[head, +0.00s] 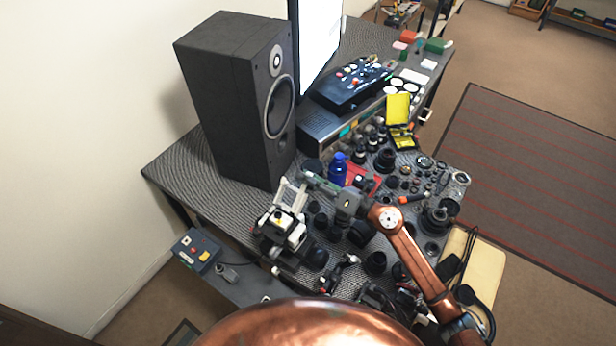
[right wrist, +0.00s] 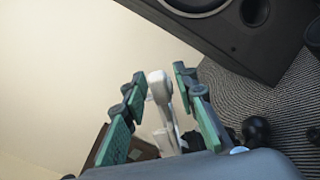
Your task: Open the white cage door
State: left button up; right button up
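A white and dark machine (head: 284,232) stands at the near left edge of the table. A white frame piece (head: 288,194), which looks like the cage door, rises at its back. My right gripper (head: 307,178) reaches in from the right at the height of this piece. In the right wrist view, my right gripper (right wrist: 159,76) is open, with its green-padded fingers on either side of a white bar (right wrist: 160,98). Gaps show between the bar and both fingers. The bar's lower end is hidden behind the gripper body. My left gripper is not in view.
A large black speaker (head: 240,95) stands behind the machine. A blue bottle (head: 338,168) and many dark lens parts crowd the table to the right. A grey box with buttons (head: 196,250) sits lower at the left.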

aim_at(300, 197)
grip_shut()
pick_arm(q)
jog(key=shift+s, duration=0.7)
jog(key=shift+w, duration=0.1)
pick_arm(e)
jog(key=shift+s+a+r+n, duration=0.1)
jog(key=shift+s+r+n, duration=0.05)
jog(key=shift+r+n, duration=0.15)
jog(key=s+n, duration=0.1)
jog(key=s+a+r+n+p, duration=0.1)
jog(key=n, duration=0.1)
jog(key=s+a+r+n+p, duration=0.1)
jog(key=n, duration=0.1)
jog(key=shift+s+a+r, duration=0.2)
jog(key=shift+s, duration=0.1)
jog(key=shift+o, duration=1.1)
grip_release()
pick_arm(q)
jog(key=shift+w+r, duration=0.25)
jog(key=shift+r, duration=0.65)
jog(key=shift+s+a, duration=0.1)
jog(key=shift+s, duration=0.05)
pick_arm(e)
jog(key=shift+d+f, duration=0.1)
jog(key=v, duration=1.2)
